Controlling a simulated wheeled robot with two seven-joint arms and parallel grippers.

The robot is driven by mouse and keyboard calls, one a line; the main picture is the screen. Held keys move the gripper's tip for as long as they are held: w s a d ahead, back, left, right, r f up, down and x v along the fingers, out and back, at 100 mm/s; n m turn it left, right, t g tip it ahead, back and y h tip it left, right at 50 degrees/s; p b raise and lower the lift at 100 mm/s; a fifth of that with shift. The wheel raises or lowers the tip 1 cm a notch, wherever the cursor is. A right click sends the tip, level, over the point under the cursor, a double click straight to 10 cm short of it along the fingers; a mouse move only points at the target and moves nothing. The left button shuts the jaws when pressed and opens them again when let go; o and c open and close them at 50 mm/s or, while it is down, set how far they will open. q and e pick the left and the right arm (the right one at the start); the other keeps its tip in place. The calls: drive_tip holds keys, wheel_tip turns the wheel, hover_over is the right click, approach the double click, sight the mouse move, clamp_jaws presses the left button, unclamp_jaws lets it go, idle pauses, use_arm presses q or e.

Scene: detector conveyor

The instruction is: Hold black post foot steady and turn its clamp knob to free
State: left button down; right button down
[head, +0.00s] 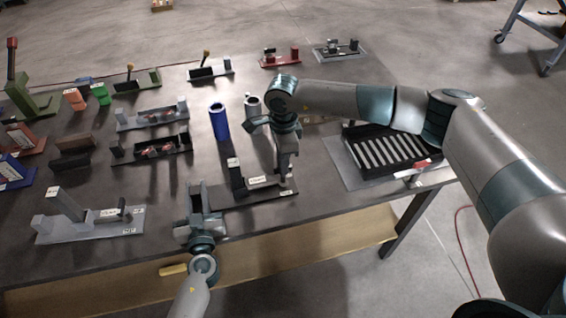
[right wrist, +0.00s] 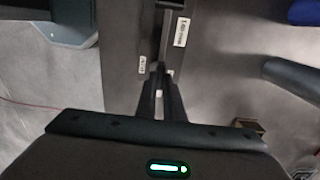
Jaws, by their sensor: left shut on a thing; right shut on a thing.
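The black post foot (head: 228,196) is a long dark plate near the table's front edge. Its upright black post (head: 236,178) carries a white label, and another labelled piece lies along the plate. My left gripper (head: 198,192) is shut at the plate's left end. My right gripper (head: 286,178) points down at the plate's right end, shut on what seems to be the clamp knob, which the fingers hide. In the right wrist view the narrow fingers (right wrist: 160,80) meet beside the dark plate (right wrist: 122,60) and its white labels.
A blue cylinder (head: 219,121) and a grey cylinder (head: 253,106) stand behind the foot. A black slotted tray (head: 388,150) lies to the right. A grey post foot (head: 90,224) lies to the left, with several other fixtures behind. The front table edge is close.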

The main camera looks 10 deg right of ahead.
idle(0.4)
drive_tip(key=c, duration=1.9)
unclamp_jaws()
drive_tip(key=shift+o, duration=0.2)
drive_tip(key=shift+r, duration=0.1)
wheel_tip(320, 180, up, 12)
use_arm(q)
drive_tip(key=c, duration=1.4)
unclamp_jaws()
